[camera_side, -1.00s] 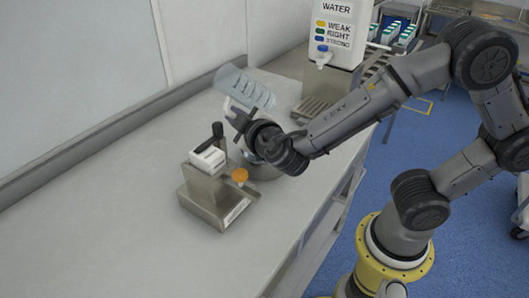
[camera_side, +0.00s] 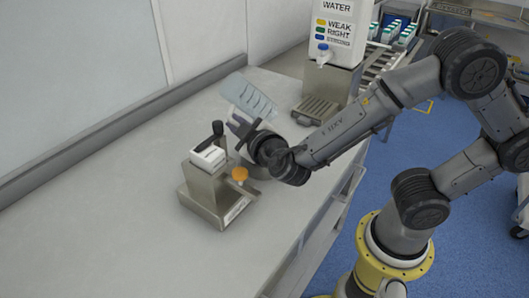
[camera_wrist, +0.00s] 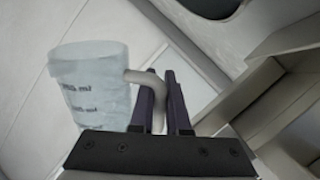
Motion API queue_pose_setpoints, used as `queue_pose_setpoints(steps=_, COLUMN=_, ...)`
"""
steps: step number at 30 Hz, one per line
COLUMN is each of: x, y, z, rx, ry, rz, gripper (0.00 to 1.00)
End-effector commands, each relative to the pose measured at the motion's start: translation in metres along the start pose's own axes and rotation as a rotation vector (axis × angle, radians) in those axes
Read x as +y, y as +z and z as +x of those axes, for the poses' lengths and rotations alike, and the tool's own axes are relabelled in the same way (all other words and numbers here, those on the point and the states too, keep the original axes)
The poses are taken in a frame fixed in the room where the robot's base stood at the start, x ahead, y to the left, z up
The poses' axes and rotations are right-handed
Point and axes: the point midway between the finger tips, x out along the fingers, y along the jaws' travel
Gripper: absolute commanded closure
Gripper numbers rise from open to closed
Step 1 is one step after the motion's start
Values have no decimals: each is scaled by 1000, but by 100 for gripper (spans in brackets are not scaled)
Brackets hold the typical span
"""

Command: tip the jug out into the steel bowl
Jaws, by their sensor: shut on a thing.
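The clear jug (camera_side: 250,97) with graduation marks is in the air above the counter, tipped well over to one side. It also shows in the wrist view (camera_wrist: 90,85), with its grey handle between the fingers. My gripper (camera_side: 241,126) is shut on that handle; its dark fingers show in the wrist view (camera_wrist: 163,100). The steel bowl (camera_side: 258,170) stands on the counter below, mostly hidden behind my gripper and wrist. A curved metal rim at the top of the wrist view looks like the bowl. I cannot see any liquid stream.
A steel stand (camera_side: 215,195) with a white block, black handle and orange knob is close to the bowl's left. A white water dispenser (camera_side: 338,35) with a drip tray (camera_side: 318,108) stands behind right. The front left counter (camera_side: 120,240) is clear.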

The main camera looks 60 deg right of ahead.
Motion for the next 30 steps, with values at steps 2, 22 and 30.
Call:
queue_pose_setpoints(steps=2, x=0, y=0, z=0, rx=0, ry=0, rz=0, gripper=100)
queue_pose_setpoints(steps=22, x=4, y=-6, z=-1, rx=-5, ry=3, rz=-15, gripper=100)
queue_pose_setpoints(steps=30, x=17, y=-22, z=-6, rx=-61, ry=2, rz=-175, gripper=100)
